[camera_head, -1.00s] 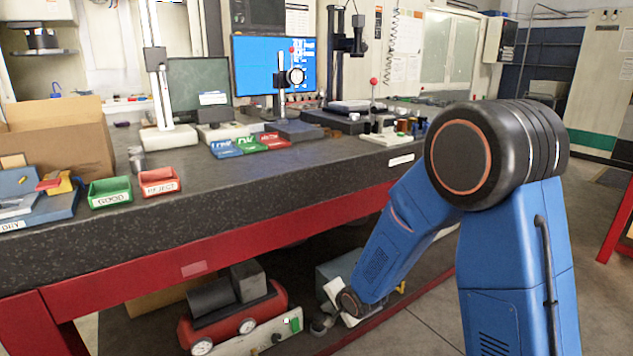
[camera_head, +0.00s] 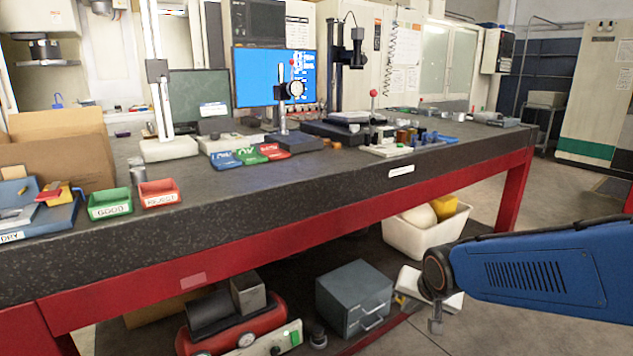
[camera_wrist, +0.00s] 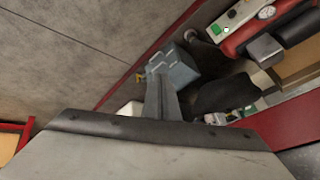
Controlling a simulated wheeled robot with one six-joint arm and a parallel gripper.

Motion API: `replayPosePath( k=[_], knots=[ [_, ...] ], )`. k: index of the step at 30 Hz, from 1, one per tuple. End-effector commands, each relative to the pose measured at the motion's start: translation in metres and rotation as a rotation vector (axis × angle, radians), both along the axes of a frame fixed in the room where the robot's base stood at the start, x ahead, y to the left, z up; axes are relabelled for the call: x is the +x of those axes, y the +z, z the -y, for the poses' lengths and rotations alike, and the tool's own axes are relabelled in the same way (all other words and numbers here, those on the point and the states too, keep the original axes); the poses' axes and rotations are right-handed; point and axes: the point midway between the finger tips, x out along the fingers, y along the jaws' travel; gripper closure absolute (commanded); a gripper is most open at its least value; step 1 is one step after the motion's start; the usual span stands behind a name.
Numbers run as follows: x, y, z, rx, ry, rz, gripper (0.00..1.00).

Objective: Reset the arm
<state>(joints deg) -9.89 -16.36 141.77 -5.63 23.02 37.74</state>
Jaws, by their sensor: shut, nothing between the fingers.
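My blue arm reaches in from the right edge of the head view, low and in front of the bench. My gripper (camera_head: 436,326) hangs below its wrist, in free air as far as I can tell, near the bench's lower shelf. In the wrist view my gripper (camera_wrist: 155,78) shows as a narrow grey piece, shut and holding nothing. The wrist view looks toward the shelf from an odd angle.
The dark-topped bench (camera_head: 300,187) with red frame crosses the view. Under it are a grey toolbox (camera_head: 352,297), a red compressor (camera_head: 262,328) and a white bin (camera_head: 415,236). Small green (camera_head: 110,204) and red (camera_head: 158,193) trays stand on top. Floor at right is clear.

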Motion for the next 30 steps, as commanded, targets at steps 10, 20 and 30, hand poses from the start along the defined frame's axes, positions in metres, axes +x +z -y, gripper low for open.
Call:
replayPosePath(
  k=[10,20,30],
  knots=[
    [-0.089,0.039,0.041,-0.124,0.134,-0.047,1.0],
    [-0.176,0.057,0.061,-0.212,0.281,-0.1,1.0],
    [-0.213,0.06,0.065,-0.244,0.353,-0.125,1.0]
  ],
)
